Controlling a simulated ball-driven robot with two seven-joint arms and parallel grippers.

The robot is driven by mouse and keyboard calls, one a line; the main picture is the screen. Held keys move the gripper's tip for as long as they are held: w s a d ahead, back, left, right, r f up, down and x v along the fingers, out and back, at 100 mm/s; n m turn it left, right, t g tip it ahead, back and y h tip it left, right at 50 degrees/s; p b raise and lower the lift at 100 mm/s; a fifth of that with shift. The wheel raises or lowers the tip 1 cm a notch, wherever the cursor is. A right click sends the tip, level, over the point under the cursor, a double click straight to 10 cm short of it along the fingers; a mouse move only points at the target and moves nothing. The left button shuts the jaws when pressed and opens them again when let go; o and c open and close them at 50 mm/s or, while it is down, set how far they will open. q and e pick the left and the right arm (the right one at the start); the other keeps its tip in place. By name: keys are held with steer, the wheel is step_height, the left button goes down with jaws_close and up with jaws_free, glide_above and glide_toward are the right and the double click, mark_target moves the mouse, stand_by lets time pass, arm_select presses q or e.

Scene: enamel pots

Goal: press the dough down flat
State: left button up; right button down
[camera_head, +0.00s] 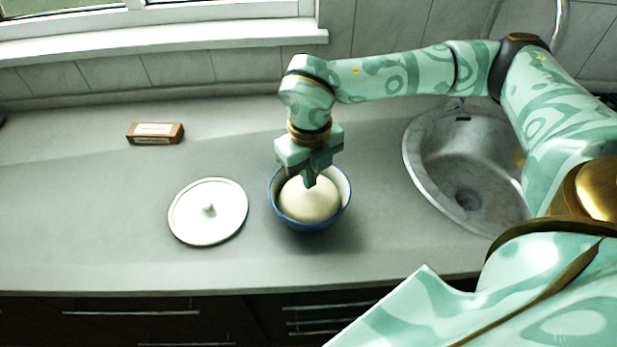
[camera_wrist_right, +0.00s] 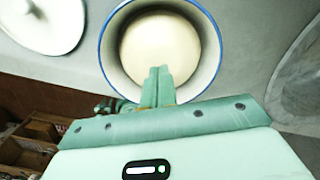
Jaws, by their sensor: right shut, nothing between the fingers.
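The dough (camera_head: 308,202) is a smooth, pale, domed ball. It sits inside a white enamel bowl with a blue rim (camera_head: 273,205) on the counter. My right gripper (camera_head: 309,184) points down over the bowl, its fingers shut with nothing between them. The fingertips are at the top of the dough in the head view; whether they touch it I cannot tell. In the right wrist view the shut fingers (camera_wrist_right: 160,72) overlap the near edge of the dough (camera_wrist_right: 160,45), inside the bowl's rim (camera_wrist_right: 104,62). My left gripper is not in view.
A white round lid with a knob (camera_head: 208,225) lies on the counter left of the bowl. A small brown box (camera_head: 155,133) lies farther back left. A metal sink (camera_head: 425,165) is set in at the right. The counter (camera_head: 90,220) is clear at the left.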

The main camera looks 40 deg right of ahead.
mark_target(310, 191)
steer(key=shift+f+b, duration=1.1)
steer(key=shift+f, duration=1.2)
steer(key=shift+r, duration=0.1)
stand_by(0.5)
step_height(310, 191, up, 8)
steer(key=p, duration=0.6)
steer(key=shift+p, duration=0.4)
